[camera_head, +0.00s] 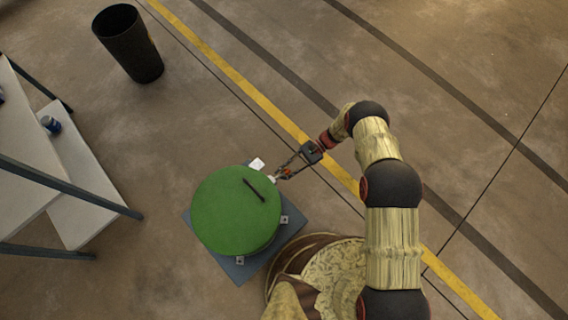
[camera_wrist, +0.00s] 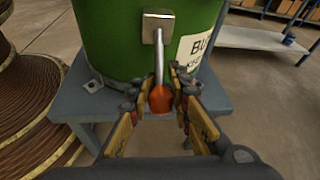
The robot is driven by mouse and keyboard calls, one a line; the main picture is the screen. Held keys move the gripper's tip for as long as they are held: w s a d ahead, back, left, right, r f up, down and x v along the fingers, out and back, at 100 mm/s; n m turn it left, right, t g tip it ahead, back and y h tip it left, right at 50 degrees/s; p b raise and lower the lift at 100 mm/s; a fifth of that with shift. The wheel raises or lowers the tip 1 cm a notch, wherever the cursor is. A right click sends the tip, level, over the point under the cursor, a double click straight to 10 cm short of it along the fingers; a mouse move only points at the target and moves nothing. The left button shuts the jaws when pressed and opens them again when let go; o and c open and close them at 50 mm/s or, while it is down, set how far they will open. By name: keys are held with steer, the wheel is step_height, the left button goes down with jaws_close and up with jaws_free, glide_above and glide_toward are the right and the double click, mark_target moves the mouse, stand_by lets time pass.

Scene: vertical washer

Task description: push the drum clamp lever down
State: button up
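The green drum (camera_head: 235,215) stands on a blue-grey stand; its side fills the top of the wrist view (camera_wrist: 110,40). The clamp lever is a metal rod (camera_wrist: 158,62) on a square metal plate (camera_wrist: 158,28) on the drum's side. It ends in an orange knob (camera_wrist: 160,99), which also shows small in the head view (camera_head: 287,171). My gripper (camera_wrist: 163,95) is at the lever's end, one finger on each side of the knob. The fingers are apart, with a narrow gap visible on the right; contact on the left is unclear.
The blue-grey stand (camera_head: 282,238) has small metal brackets around the drum. A dark bar (camera_head: 254,190) lies on the drum top. A black bin (camera_head: 130,44) and a white-topped table (camera_head: 85,190) stand to the left. The floor on the right is clear.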

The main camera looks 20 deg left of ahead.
steer(key=o, duration=0.6)
steer(key=shift+c, duration=0.2)
steer(key=v, duration=1.2)
steer(key=shift+f, duration=0.15)
